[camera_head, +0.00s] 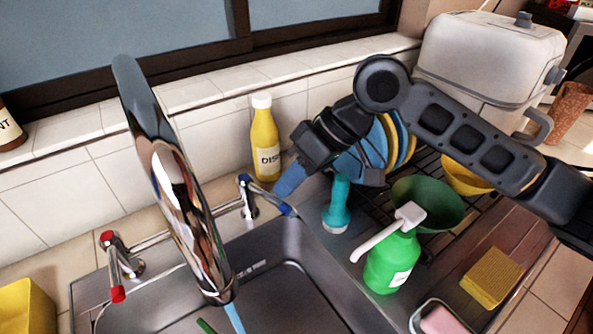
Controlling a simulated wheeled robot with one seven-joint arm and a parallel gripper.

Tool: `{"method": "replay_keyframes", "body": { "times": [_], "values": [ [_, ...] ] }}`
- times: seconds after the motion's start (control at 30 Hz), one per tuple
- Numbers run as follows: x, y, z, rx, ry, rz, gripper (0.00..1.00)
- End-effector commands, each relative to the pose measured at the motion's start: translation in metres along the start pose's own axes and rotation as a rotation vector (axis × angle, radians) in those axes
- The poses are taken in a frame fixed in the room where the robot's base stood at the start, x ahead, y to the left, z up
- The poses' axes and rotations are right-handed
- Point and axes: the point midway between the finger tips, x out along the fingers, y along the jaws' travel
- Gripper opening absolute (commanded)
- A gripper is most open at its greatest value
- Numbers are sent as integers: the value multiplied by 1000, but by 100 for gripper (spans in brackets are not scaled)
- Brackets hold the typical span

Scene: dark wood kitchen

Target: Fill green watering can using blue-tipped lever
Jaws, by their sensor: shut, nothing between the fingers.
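The chrome faucet (172,185) rises over the sink, and a light blue stream (235,318) shows below its spout. The blue-tipped lever (248,202) is on the faucet's right side. My gripper (284,190) is shut and empty, with its blue fingertips just above and beside this lever; I cannot tell whether they touch it. A small green piece (207,326) shows in the sink at the bottom edge. It may be part of the green watering can, but the rest is out of view.
A red-tipped lever (115,265) is at left. A yellow dish soap bottle (264,138) stands behind my gripper. A teal brush (338,205), a green pump bottle (392,262), a green bowl (427,203), plates (403,140) and a yellow sponge (491,277) crowd the right side.

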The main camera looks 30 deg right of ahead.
Motion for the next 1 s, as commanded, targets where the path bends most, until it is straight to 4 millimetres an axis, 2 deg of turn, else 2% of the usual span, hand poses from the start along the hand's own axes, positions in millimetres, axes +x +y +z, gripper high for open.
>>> {"method": "replay_keyframes", "body": {
  "times": [0.27, 0.5, 0.7, 1.0],
  "values": [
    [0, -1, 0, 3, 2, 1, 0],
    [5, -13, 4, 98, 54, 49, 0],
    [9, -22, 5, 109, 59, 56, 0],
    [9, -23, 6, 108, 56, 56, 0]
  ]
}}
